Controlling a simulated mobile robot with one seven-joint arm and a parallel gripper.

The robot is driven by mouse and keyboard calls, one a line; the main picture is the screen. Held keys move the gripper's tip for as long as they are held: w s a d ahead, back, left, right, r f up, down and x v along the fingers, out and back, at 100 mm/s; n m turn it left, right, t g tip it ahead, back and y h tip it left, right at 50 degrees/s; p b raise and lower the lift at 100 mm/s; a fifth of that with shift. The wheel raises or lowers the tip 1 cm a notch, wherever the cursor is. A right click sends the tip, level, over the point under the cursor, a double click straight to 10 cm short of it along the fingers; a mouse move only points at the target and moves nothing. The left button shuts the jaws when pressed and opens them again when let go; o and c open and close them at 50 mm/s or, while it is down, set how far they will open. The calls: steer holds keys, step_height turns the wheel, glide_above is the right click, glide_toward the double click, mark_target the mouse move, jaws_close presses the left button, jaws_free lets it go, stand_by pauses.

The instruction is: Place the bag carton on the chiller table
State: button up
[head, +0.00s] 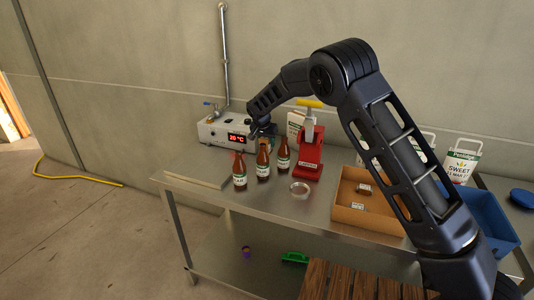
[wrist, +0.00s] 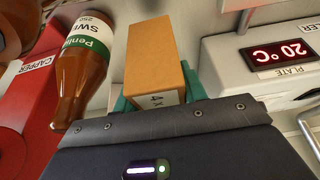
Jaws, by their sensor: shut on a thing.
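My gripper (wrist: 157,92) is shut on a small tan carton (wrist: 156,48), its teal fingers on either side of it. The carton's white labelled end faces the wrist camera. In the head view my gripper (head: 263,131) hangs over the back of the steel table (head: 205,158), close to the chiller unit (head: 210,131) and above the brown bottles. The carton cannot be made out there. The chiller's red display reads 20 °C; it also shows at the right of the wrist view (wrist: 230,62).
Several brown bottles (head: 239,171) stand below my gripper; one is near the carton in the wrist view (wrist: 82,72). The table's left end holds a flat plate (head: 199,172).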

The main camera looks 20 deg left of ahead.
mark_target(264, 139)
steer(key=shift+f, duration=2.85)
steer(key=o, duration=1.1)
steer(key=shift+f, duration=0.15)
steer(key=shift+c, duration=0.2)
steer(key=v, duration=1.2)
